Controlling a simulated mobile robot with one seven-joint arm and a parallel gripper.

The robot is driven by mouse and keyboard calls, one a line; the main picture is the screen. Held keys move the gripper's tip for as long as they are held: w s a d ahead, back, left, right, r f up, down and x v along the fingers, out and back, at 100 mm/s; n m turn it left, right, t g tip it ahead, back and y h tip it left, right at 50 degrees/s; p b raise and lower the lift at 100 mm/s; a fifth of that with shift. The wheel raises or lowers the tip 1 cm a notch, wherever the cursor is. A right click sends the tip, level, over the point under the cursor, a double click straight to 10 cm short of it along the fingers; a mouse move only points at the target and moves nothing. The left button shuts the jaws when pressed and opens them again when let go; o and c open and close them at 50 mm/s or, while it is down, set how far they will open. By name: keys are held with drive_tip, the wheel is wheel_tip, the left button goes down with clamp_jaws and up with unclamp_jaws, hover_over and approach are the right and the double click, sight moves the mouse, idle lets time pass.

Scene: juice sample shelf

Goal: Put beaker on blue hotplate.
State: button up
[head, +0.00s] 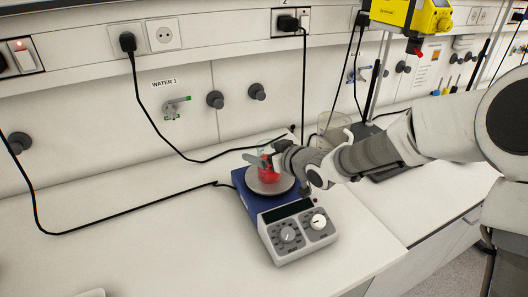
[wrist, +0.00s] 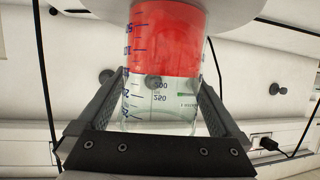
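The beaker (head: 267,172) is clear glass with red liquid in its lower part. It is at the round metal plate of the blue hotplate (head: 243,192), in the middle of the head view. I cannot tell whether its base touches the plate. My gripper (head: 268,160) reaches in from the right, with its fingers at the beaker's upper part. In the wrist view, which is upside down, the beaker (wrist: 165,45) is upright between the two fingers of my gripper (wrist: 165,85). Both fingertips lie against its sides. The round plate (wrist: 225,10) shows at the top edge.
A yellow device (head: 412,14) hangs on a stand at the upper right. Black cables (head: 120,222) run along the wall and bench. The bench (head: 130,250) left of the hotplate is mostly clear.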

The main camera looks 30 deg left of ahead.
drive_tip(key=shift+r, duration=0.15)
drive_tip(key=shift+d+r, duration=0.2)
drive_tip(key=shift+d, duration=0.05)
drive_tip(key=p+v, duration=0.2)
drive_tip(key=v, duration=0.9)
drive_tip(key=shift+s+p, duration=0.25)
drive_tip(key=shift+p, duration=0.1)
drive_tip(key=shift+d, duration=0.15)
